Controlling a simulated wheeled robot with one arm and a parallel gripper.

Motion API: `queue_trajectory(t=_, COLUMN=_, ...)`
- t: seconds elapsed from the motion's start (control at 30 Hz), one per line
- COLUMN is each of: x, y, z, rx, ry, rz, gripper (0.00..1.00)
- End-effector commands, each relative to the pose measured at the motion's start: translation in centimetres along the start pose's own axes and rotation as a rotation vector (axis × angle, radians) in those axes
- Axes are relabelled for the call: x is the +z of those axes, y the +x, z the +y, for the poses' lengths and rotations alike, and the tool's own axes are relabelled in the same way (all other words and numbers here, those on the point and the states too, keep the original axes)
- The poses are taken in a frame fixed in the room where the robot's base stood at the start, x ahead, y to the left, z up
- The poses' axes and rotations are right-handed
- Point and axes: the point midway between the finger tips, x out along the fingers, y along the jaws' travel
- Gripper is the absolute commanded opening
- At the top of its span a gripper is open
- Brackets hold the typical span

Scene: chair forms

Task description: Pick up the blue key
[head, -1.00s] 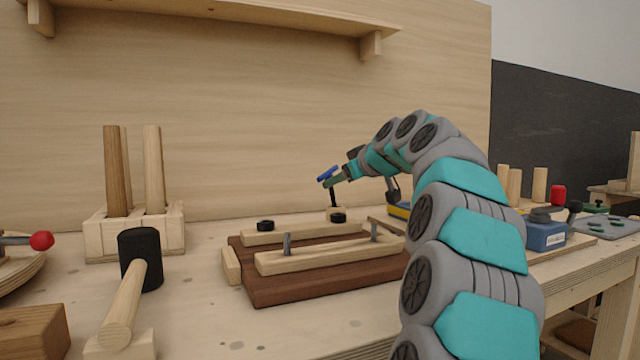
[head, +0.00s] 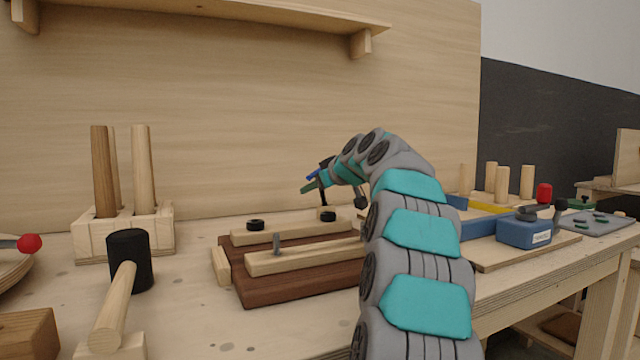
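My gripper (head: 308,184) is small and far off at the end of my arm, above the dark wooden board with pale rails (head: 300,286). A green strip and a small blue strip show at its tip. I cannot tell whether the blue strip is a finger or the blue key. No clear key shape shows elsewhere. A thin dark upright piece stands just below the tip, near a small pale block (head: 325,213). Whether the tip touches it is unclear. My arm hides the right part of the board.
A mallet with a black head (head: 130,260) and a wooden rack of dowels (head: 125,229) stand at the left. A shelf (head: 230,10) hangs above.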

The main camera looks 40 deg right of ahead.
Motion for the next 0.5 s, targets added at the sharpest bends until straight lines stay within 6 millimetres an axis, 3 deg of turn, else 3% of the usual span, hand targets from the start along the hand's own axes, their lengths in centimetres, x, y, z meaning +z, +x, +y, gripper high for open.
queue_trajectory(t=0.07, x=0.00, y=0.00, z=-0.01, rx=0.000, ry=0.000, rz=0.000, gripper=0.31)
queue_trajectory(t=0.33, x=0.00, y=0.00, z=-0.02, rx=0.000, ry=0.000, rz=0.000, gripper=0.01)
queue_trajectory(t=0.5, x=0.00, y=0.00, z=-0.02, rx=0.000, ry=0.000, rz=0.000, gripper=0.00)
